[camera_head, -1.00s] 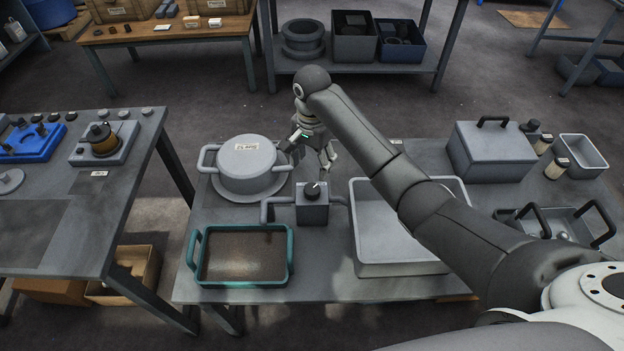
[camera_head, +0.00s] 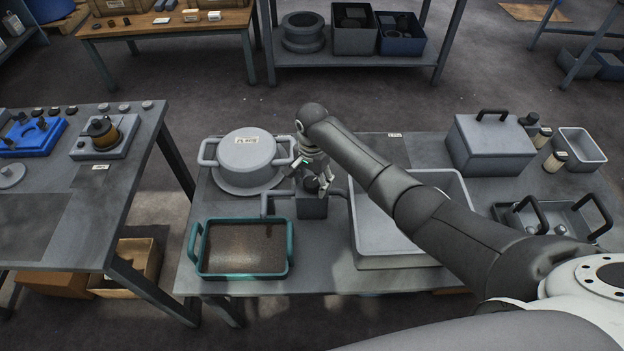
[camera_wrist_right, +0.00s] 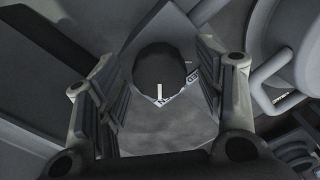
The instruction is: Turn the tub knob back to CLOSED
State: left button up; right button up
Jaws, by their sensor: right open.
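The tub knob (camera_head: 311,185) is a dark round knob on top of a small grey valve box (camera_head: 312,209) with a pipe on each side. My right gripper (camera_head: 317,187) is over it, pointing down, with its fingers around the knob. In the right wrist view the dark knob (camera_wrist_right: 160,75) lies between the two spread fingers of the open gripper (camera_wrist_right: 158,92), with a gap on each side. A white pointer mark shows on the knob. A small label beside it is partly hidden and I cannot read it surely. My left gripper is out of view.
A lidded grey pot (camera_head: 246,154) stands close left of the valve box. A teal-rimmed tub (camera_head: 243,274) with brown contents is at the front left. A large grey tray (camera_head: 400,262) is on the right, under my right arm. A lidded grey box (camera_head: 488,150) stands farther right.

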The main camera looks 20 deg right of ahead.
jog(key=c, duration=1)
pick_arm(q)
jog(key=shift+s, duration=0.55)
